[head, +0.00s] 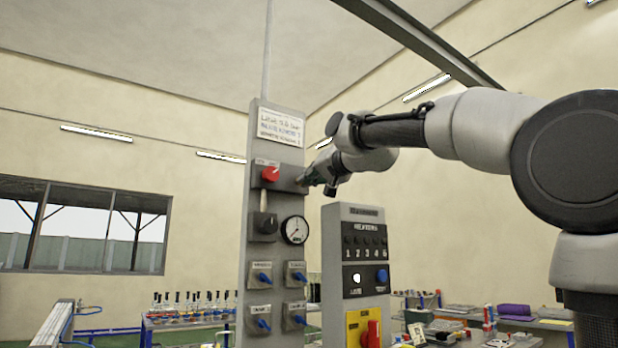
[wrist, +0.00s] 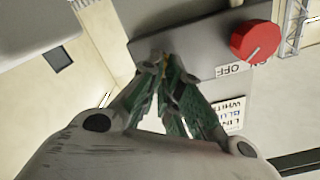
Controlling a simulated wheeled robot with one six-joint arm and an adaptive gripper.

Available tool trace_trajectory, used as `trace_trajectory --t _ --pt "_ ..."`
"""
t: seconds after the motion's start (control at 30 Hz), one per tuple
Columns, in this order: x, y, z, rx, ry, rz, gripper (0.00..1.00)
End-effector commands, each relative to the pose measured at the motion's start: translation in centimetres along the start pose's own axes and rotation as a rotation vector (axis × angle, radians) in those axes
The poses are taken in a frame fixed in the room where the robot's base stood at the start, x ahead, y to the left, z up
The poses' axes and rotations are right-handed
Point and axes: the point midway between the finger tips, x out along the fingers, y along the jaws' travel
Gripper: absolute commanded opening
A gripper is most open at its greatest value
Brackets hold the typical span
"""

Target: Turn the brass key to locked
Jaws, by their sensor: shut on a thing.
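My gripper (head: 304,182) reaches the right side of a grey panel (head: 292,205), level with a red knob. In the wrist view my gripper (wrist: 165,66) has its green-padded fingers closed together at the tips, against the grey plate (wrist: 205,40). A small yellowish bit of the brass key (wrist: 164,55) shows at the fingertips, and the fingers are shut on it. The rest of the key is hidden, so its angle and any lock markings cannot be told. In the head view the key cannot be made out.
The red knob (head: 270,174) is close beside my gripper; it also shows in the wrist view (wrist: 256,41) near an OFF label. Below are a black lever (head: 264,224), a gauge (head: 295,230) and several blue valves. A numbered control box (head: 340,255) stands right.

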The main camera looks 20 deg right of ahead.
Motion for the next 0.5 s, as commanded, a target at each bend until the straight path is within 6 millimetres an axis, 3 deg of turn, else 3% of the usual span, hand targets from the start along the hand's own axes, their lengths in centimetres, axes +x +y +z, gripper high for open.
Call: trace_trajectory --t 0.5 --pt "0.02 0.17 0.08 0.194 -0.002 0.002 0.00"
